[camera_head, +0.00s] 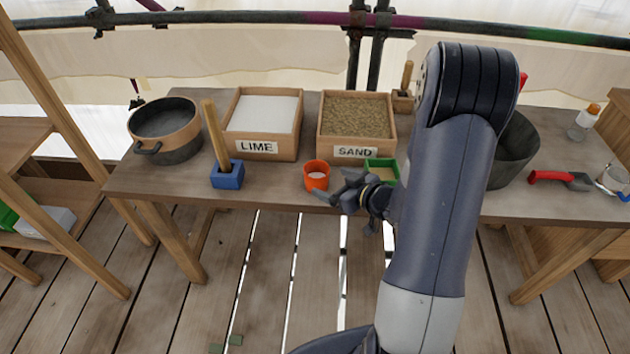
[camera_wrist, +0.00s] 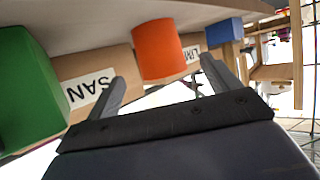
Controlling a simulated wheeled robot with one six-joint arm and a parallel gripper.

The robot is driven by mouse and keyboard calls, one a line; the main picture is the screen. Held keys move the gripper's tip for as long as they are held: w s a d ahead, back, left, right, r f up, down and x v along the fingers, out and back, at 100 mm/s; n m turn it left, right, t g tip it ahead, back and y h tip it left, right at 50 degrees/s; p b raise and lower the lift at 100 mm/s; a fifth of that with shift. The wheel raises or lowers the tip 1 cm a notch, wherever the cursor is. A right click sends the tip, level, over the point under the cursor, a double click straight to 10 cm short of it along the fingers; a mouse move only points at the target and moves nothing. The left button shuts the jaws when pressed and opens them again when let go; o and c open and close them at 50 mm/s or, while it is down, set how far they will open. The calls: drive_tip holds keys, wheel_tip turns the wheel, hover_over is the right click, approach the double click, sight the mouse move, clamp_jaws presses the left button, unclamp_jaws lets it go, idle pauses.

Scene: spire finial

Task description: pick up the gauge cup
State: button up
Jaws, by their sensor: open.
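The gauge cup appears to be the small orange cup (camera_head: 317,177), standing upright near the table's front edge with some pale material inside. In the wrist view the orange cup (camera_wrist: 160,52) lies ahead of the gap between my fingers. My gripper (camera_head: 340,189) is open and empty, just right of the cup and near the table edge. Its two spread fingers (camera_wrist: 164,75) also show in the wrist view, apart from the cup as far as I can tell.
A green box (camera_head: 382,170) stands close right of the cup. Behind are the LIME box (camera_head: 258,148) and SAND box (camera_head: 355,153). A blue block with a wooden handle (camera_head: 227,175) stands to the left. A dark bucket (camera_head: 515,152) is partly behind my arm.

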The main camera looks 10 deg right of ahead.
sight(316, 179)
drive_tip(key=shift+f, duration=0.65)
drive_tip(key=shift+w+a+f, duration=0.1)
drive_tip(key=shift+w+a, duration=0.2)
drive_tip(key=shift+w, duration=0.25)
drive_tip(key=x, duration=0.6)
drive_tip(key=shift+a, duration=0.1)
drive_tip(key=shift+c, duration=0.2)
drive_tip(key=c, duration=1)
